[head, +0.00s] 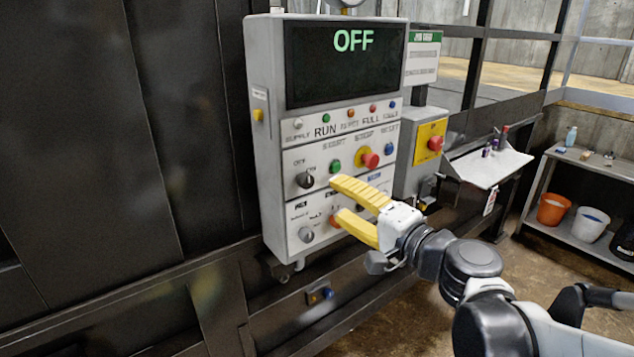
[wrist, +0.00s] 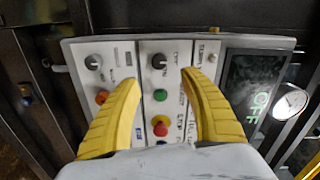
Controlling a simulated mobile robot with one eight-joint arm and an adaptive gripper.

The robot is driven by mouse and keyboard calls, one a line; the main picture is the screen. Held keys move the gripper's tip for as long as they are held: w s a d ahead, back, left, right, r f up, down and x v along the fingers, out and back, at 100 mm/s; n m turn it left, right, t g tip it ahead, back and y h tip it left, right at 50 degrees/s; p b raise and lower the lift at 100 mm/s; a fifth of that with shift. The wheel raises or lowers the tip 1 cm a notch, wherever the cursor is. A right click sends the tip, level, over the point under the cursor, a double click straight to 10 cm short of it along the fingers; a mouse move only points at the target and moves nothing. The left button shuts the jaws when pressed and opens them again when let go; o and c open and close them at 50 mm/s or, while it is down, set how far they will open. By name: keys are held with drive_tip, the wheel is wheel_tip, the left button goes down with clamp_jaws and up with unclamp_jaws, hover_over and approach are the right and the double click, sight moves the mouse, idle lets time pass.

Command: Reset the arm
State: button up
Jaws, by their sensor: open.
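My gripper (head: 335,200) has yellow fingers that are apart with nothing between them. It is in front of the lower half of the grey control panel (head: 272,130), and its fingers hide part of the lowest row of controls. In the wrist view my gripper (wrist: 165,85) spans the panel face (wrist: 132,55), with knobs and buttons showing between and beside the fingers. Whether the fingertips touch the panel I cannot tell. The panel's dark screen (head: 345,70) reads OFF in green.
The panel has a black knob (head: 305,180), a green button (head: 336,167) and a red stop button (head: 370,160). A yellow box with a red button (head: 435,143) is to its right. A white ledge (head: 490,168) and a shelf with buckets (head: 553,209) stand farther right.

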drive_tip(key=shift+s+d, duration=0.2)
drive_tip(key=shift+s, duration=0.05)
drive_tip(key=s+a+f+n+g+h+b, duration=0.1)
drive_tip(key=s+f+n+g+b, duration=0.3)
drive_tip(key=f, duration=0.5)
drive_tip(key=s+d+f+n+g+h+b, duration=0.3)
drive_tip(key=s+d+f+n+h+b, duration=0.2)
drive_tip(key=s+d+f+h, duration=0.3)
drive_tip(key=s+d+f, duration=0.4)
drive_tip(key=s+f, duration=0.1)
drive_tip(key=f, duration=0.2)
drive_tip(key=shift+s+f+h, duration=0.25)
drive_tip(key=shift+s+h, duration=0.15)
